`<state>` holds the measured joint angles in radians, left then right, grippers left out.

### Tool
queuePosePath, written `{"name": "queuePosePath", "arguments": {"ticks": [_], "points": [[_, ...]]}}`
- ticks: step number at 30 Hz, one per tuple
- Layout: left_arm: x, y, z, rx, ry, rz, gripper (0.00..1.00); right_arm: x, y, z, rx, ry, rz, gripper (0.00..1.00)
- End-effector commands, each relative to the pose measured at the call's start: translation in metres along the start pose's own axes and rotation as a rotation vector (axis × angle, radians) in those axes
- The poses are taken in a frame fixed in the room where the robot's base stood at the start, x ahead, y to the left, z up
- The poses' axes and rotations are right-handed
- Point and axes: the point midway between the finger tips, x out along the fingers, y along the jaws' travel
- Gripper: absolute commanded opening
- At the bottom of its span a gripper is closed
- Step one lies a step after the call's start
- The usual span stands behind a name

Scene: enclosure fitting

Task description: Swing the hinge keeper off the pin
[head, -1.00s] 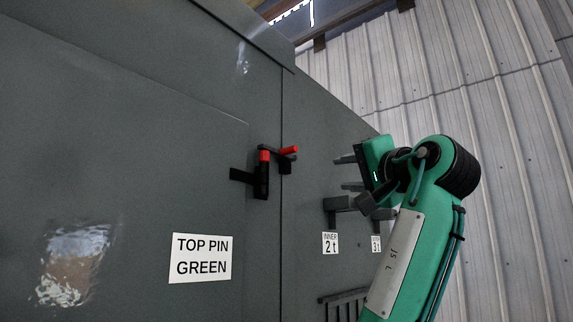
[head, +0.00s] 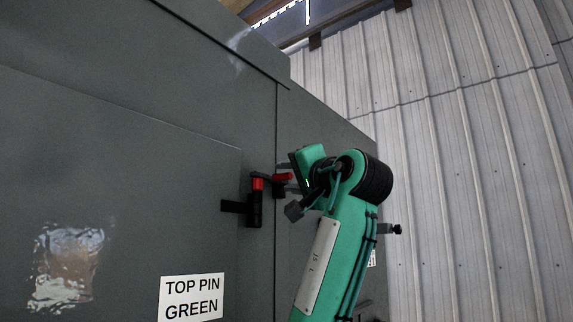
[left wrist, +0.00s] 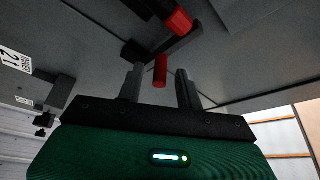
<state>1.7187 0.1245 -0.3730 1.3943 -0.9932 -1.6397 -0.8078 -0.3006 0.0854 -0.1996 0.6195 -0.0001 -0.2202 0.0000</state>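The hinge (head: 255,208) is a black fitting on the grey enclosure, with a red-topped pin (head: 257,184). The keeper is a short dark bar with a red grip (head: 284,177), at the pin's upper right in the head view. My left gripper (head: 287,179) is at this grip. In the left wrist view the red grip (left wrist: 160,71) sits between the open fingers, with a gap on both sides. Another red part (left wrist: 178,21), apparently the pin top, is beyond the fingers. My left arm hides the door right of the hinge. My right gripper is not in view.
A "TOP PIN GREEN" label (head: 191,298) is on the door at lower left. Dark fittings stick out of the enclosure, one right of my arm (head: 388,229) and one at left in the wrist view (left wrist: 60,90). A corrugated wall (head: 470,150) stands at right.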

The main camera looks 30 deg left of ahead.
Motion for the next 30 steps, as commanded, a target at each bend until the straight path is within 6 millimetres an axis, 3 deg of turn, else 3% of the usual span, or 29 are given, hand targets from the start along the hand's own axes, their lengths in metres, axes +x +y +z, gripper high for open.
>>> {"name": "queuePosePath", "arguments": {"ticks": [4,14,15,20,21,30], "points": [[0.012,-0.001,-0.001,0.0,0.0,0.0,0.36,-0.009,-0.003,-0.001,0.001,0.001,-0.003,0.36],[0.015,0.0,0.0,0.0,0.001,-0.001,0.36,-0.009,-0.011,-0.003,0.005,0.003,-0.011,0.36],[0.015,0.0,0.0,0.0,0.001,-0.001,0.34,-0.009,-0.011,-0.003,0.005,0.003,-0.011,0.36],[0.015,0.0,0.0,0.0,0.001,0.0,0.03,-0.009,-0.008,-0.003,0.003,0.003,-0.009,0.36],[0.015,0.0,0.0,0.0,0.001,0.0,0.0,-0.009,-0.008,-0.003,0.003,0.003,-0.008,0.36],[0.014,-0.002,0.003,0.005,0.0,0.002,0.0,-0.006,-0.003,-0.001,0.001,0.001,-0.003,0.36]]}}
